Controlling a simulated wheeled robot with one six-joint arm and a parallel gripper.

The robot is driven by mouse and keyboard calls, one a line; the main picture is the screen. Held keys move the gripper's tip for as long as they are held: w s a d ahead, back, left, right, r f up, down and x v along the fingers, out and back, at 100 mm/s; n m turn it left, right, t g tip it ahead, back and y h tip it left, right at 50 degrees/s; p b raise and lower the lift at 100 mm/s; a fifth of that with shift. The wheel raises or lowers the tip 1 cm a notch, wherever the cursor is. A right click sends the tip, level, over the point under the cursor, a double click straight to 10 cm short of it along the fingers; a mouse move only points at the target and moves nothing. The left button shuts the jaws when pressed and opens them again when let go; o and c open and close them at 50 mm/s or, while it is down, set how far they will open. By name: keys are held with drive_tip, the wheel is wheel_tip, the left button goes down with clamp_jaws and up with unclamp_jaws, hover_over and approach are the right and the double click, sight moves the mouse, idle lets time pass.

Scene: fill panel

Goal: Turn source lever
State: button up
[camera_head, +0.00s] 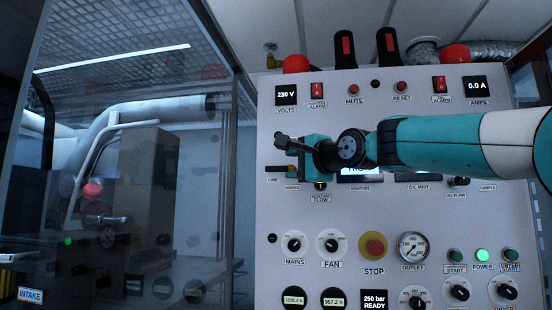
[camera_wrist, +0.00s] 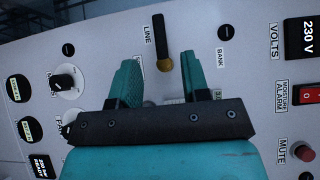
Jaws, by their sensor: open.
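The source lever (camera_wrist: 159,40) is a short black handle on a brass-coloured hub, mounted on the grey panel. In the wrist view its handle lies beside the LINE label, with the BANK label (camera_wrist: 220,57) on the other side of the hub. In the head view the lever (camera_head: 275,168) points left, partly hidden by my gripper. My gripper (camera_wrist: 158,61) is open and empty, its teal fingers spread on both sides of the lever's hub end. Whether the fingers touch it I cannot tell. In the head view my gripper (camera_head: 284,155) is close to the panel's left side.
The panel carries several knobs, including the MAINS knob (camera_head: 294,243) and FAN knob (camera_head: 331,243), below my gripper. A red STOP button (camera_head: 374,246) and an outlet gauge (camera_head: 413,247) sit beside them. The moisture alarm switch (camera_head: 317,90) is above. A glass-walled enclosure stands at left.

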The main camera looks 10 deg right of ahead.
sight(275, 168)
drive_tip(key=p+x, duration=0.1)
drive_tip(key=x, duration=0.2)
drive_tip(key=p+x, duration=0.2)
drive_tip(key=x, duration=0.1)
drive_tip(key=shift+w+r, duration=0.2)
drive_tip(key=shift+w, duration=0.05)
drive_tip(key=shift+w+a+f, duration=0.15)
drive_tip(key=shift+w+a, duration=0.05)
drive_tip(key=shift+w, duration=0.45)
drive_tip(key=shift+c, duration=0.4)
clamp_jaws()
